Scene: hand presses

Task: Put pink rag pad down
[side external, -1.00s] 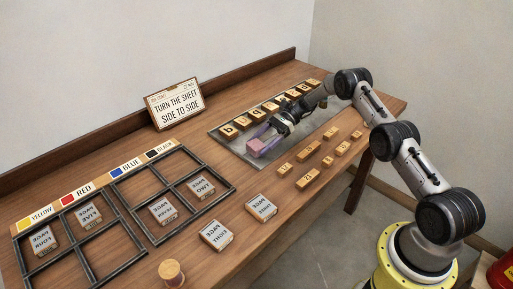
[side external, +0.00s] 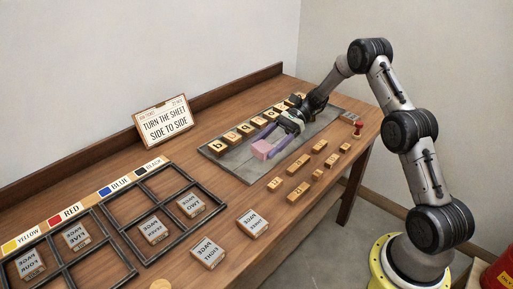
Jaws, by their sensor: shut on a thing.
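The pink rag pad (side external: 263,150) is a small pink block held at the fingertips of my gripper (side external: 272,141). The purple-grey fingers are shut on it, one on each side. The pad is over the front left part of the grey metal plate (side external: 225,168). I cannot tell whether its underside touches the plate. My wrist comes in from the back right and hides part of the plate and some of the letter blocks.
A row of wooden letter blocks (side external: 232,137) lines the plate's back edge. Several small wooden blocks (side external: 297,191) lie in front of the plate. Black frames (side external: 125,225) with labelled blocks stand at left. A sign (side external: 163,122) stands behind. A red-handled stamp (side external: 358,129) is at right.

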